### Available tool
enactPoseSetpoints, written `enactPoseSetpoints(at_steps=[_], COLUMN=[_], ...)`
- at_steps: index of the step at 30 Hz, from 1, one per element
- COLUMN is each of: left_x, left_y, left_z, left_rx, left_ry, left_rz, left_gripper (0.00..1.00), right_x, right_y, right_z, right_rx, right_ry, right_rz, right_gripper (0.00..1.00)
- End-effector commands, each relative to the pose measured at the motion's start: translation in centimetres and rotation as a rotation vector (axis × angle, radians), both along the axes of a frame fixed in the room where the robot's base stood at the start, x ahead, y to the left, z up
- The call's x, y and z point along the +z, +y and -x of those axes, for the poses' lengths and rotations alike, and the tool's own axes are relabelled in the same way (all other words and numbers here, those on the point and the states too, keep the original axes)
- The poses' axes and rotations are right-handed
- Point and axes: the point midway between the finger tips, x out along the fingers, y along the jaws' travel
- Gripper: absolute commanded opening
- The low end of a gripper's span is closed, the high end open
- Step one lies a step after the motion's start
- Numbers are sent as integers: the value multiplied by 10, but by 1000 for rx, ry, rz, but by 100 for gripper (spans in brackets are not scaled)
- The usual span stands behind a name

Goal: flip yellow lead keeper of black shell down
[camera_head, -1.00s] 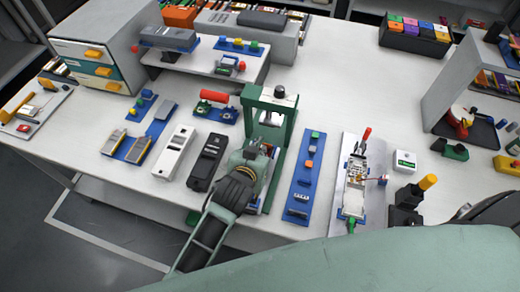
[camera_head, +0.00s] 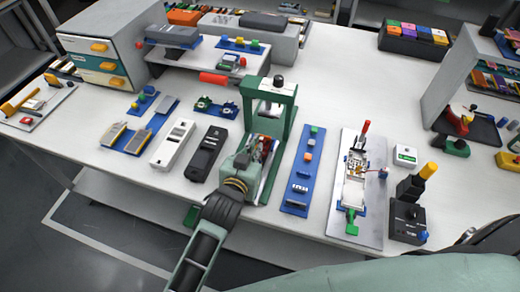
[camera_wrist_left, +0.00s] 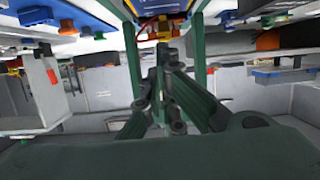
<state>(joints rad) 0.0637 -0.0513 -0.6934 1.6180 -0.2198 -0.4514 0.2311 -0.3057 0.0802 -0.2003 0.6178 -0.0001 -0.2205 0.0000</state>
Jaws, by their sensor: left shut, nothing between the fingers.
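The black shell (camera_head: 207,155) lies flat on the table, just left of the green press frame, in the head view. I cannot make out a yellow lead keeper on it at this size. My left gripper (camera_head: 264,146) is at the green press frame (camera_head: 246,102), right of the black shell and apart from it. Its fingers are shut and empty, and partly hidden by the wrist. They also show in the left wrist view (camera_wrist_left: 163,62), close to the green posts. My right gripper is not in view.
A white shell (camera_head: 173,144) lies left of the black one. A red cylinder (camera_head: 213,78) lies by the raised shelf.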

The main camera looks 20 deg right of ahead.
Motion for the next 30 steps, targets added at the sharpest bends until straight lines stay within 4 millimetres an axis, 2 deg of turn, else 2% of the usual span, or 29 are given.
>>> enactPoseSetpoints(at_steps=[6,9,13,30], left_x=[-14,-15,-15,-23], left_y=[8,10,12,17], left_z=[12,15,18,24], left_rx=[2,1,0,0], left_ry=[-42,-108,-106,-104], left_rz=[31,75,72,69], left_gripper=[0,0,0,0], right_x=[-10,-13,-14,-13], right_y=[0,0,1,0], right_z=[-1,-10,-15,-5], right_rx=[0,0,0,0], right_ry=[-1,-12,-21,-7], right_rz=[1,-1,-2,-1], right_gripper=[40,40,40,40])
